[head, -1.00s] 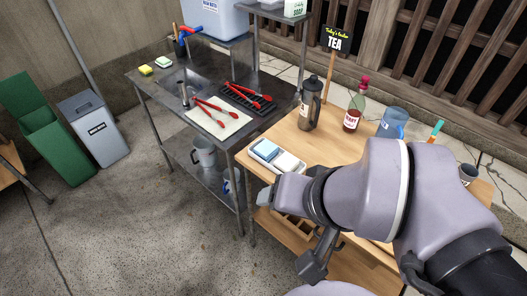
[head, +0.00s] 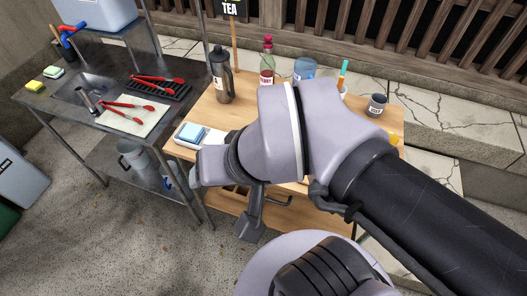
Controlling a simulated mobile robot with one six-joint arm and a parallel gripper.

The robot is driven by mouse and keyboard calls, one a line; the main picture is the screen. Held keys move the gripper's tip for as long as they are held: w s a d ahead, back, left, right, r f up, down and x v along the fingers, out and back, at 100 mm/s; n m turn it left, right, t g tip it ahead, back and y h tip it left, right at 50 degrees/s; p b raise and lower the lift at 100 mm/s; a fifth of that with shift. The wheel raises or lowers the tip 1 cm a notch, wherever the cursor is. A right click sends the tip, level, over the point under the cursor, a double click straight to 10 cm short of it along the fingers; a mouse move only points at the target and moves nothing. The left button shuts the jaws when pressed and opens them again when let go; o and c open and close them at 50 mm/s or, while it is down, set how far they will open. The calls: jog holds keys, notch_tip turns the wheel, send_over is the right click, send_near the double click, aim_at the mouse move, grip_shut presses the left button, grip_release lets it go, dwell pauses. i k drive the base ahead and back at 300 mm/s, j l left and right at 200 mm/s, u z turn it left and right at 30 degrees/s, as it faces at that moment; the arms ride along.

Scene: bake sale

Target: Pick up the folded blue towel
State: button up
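A folded light blue towel (head: 193,132) lies on a white tray (head: 178,138) at the near left corner of the wooden table, beside a folded white cloth that my arm partly covers. My gripper (head: 249,226) is at the lower end of my arm, in front of the table edge and to the lower right of the towel. It is apart from the towel. I see it only partly, and its finger opening is not clear.
The wooden table (head: 212,108) holds a dark jug (head: 222,80), a red bottle (head: 267,64), a blue container (head: 304,68) and a dark cup (head: 377,104). A steel table (head: 62,104) with red tongs (head: 128,107) stands left. Open floor lies in front.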

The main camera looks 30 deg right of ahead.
aim_at(192, 133)
jog(key=i+j+z, duration=0.2)
jog(key=z, duration=0.2)
jog(key=i+j+z, duration=0.55)
jog(key=j+z, duration=0.2)
